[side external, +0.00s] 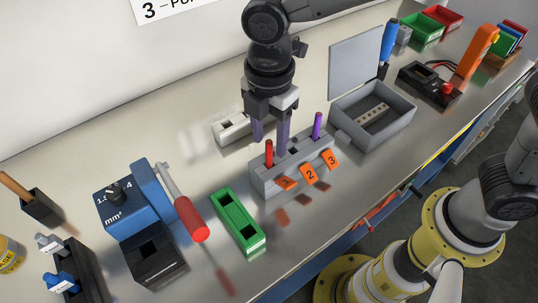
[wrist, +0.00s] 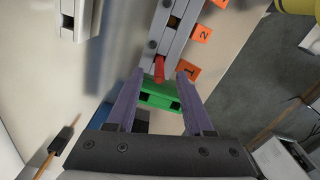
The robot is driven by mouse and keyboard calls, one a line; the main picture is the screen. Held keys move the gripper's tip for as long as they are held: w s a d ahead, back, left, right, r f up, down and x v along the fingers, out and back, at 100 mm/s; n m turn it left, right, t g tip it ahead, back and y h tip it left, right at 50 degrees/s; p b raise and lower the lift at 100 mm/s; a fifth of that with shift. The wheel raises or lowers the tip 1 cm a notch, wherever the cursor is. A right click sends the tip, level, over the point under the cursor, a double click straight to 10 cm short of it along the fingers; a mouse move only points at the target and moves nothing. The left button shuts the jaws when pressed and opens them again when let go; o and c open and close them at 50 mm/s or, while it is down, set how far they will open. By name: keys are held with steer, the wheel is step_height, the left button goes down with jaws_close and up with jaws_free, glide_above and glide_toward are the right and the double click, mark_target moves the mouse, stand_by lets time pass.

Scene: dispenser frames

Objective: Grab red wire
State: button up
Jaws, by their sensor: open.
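The red wire (side external: 268,153) stands upright in the slot by tag 1 of the grey dispenser block (side external: 264,182). The wrist view shows the red wire (wrist: 159,68) between and just beyond my fingertips. My gripper (side external: 270,143) is open, pointing down over the tag 1 end of the block. In the wrist view my gripper (wrist: 160,76) has one purple finger on each side of the wire, with visible gaps. A purple wire (side external: 317,126) stands in the slot by tag 3. The middle slot looks empty.
A green block (side external: 238,222) sits left of the dispenser. Further left are a blue stripper tool (side external: 131,204) and a red-handled lever (side external: 190,220). A grey open box (side external: 381,131) stands to the right, and a pale slotted block (side external: 230,131) behind.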

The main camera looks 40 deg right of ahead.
mark_target(269, 158)
steer(key=shift+f, duration=1.6)
jaws_close()
